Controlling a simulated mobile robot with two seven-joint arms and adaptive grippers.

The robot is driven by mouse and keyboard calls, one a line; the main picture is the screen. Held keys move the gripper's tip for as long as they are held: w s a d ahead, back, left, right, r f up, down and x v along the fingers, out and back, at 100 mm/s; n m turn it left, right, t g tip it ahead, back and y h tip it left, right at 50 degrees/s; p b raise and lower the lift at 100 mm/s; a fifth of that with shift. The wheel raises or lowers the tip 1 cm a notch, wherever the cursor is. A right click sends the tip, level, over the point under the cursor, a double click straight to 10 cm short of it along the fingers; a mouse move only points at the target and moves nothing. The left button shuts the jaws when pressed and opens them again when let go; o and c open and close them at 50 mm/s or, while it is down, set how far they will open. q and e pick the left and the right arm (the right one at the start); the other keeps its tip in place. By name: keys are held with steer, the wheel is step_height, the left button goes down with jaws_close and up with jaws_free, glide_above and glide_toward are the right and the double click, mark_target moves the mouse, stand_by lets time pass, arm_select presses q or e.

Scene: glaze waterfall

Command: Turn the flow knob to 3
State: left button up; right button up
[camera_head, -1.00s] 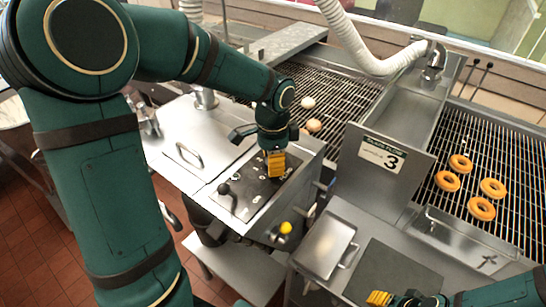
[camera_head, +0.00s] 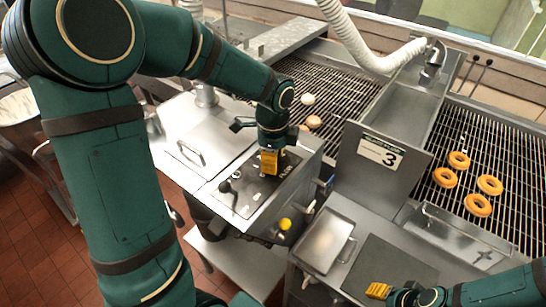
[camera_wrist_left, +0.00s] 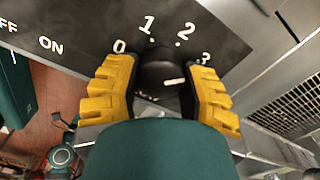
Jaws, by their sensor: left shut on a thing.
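The flow knob (camera_wrist_left: 160,76) is black with a white pointer line and sits between the two yellow fingers of my left gripper (camera_wrist_left: 162,88) in the left wrist view. White numbers 0, 1, 2 and 3 curve around it. The pointer line (camera_wrist_left: 174,82) points right, roughly toward the side of the 3 (camera_wrist_left: 206,58); I cannot tell whether it lines up exactly. In the head view my left gripper (camera_head: 269,164) points down onto the black control panel (camera_head: 247,190) and hides the knob. My right gripper (camera_head: 378,290) is low at the right, away from the panel; its finger opening is unclear.
A black lever (camera_head: 226,188) stands on the panel left of my left gripper. A yellow button (camera_head: 285,224) is on the front. A metal plate with a 3 sign (camera_head: 381,153) rises to the right. Doughnuts (camera_head: 459,160) lie on the rack beyond.

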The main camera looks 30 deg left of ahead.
arm_select(q)
steer(key=shift+s+f, duration=0.1)
steer(key=o, duration=1.3)
steer(key=shift+c, duration=0.2)
step_height(320, 180, up, 12)
